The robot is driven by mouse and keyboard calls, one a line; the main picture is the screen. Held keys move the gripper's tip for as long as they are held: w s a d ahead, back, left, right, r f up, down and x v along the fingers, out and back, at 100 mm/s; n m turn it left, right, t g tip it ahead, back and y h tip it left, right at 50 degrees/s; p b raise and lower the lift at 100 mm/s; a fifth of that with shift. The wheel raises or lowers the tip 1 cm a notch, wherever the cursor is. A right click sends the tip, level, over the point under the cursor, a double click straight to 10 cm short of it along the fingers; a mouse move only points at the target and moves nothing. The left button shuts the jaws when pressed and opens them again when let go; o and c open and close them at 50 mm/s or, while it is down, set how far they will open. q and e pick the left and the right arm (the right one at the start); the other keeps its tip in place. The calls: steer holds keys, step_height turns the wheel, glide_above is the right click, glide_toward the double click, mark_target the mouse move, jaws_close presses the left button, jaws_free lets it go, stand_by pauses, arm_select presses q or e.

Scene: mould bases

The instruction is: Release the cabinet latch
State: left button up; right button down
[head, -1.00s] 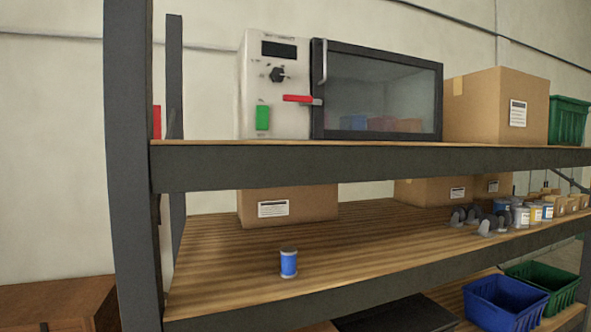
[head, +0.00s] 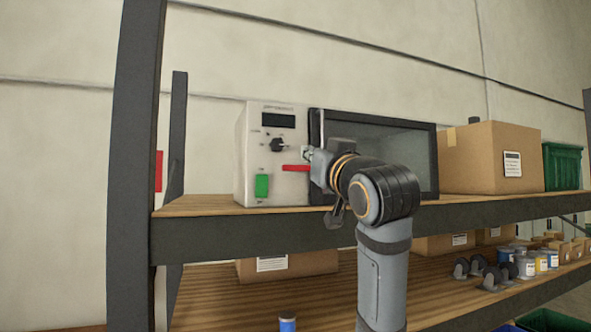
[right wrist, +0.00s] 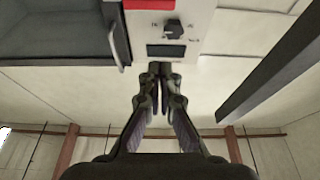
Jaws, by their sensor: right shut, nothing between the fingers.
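The cabinet (head: 430,160) is a pale control panel with a dark-framed glass door on its right, and the door looks shut. The red latch handle (head: 293,168) lies level across the panel's right edge, its pivot end hidden behind my gripper. In the right wrist view, which is upside down, the red latch handle (right wrist: 129,4) is cut off at the top edge. My right gripper (head: 309,153) is shut and empty, just above and right of the handle. In the right wrist view my fingertips (right wrist: 158,68) are together near the display; contact cannot be told. My left gripper is out of view.
The panel has a black knob (head: 277,145), a display (head: 278,120) and a green switch (head: 262,186). A cardboard box (head: 478,165) and green bin (head: 563,166) stand right of the cabinet. A dark shelf post (head: 137,160) rises at left. The shelf edge (head: 220,236) runs below.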

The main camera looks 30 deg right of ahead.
step_height(320, 180, up, 4)
steer(key=p, duration=0.8)
glide_above(301, 169)
steer(key=a, duration=0.3)
steer(key=f, duration=0.1)
steer(key=s+f, duration=0.1)
steer(key=f, duration=0.2)
steer(key=shift+s+d+f, duration=0.1)
steer(key=shift+s+f, duration=0.2)
steer(key=shift+w, duration=0.15)
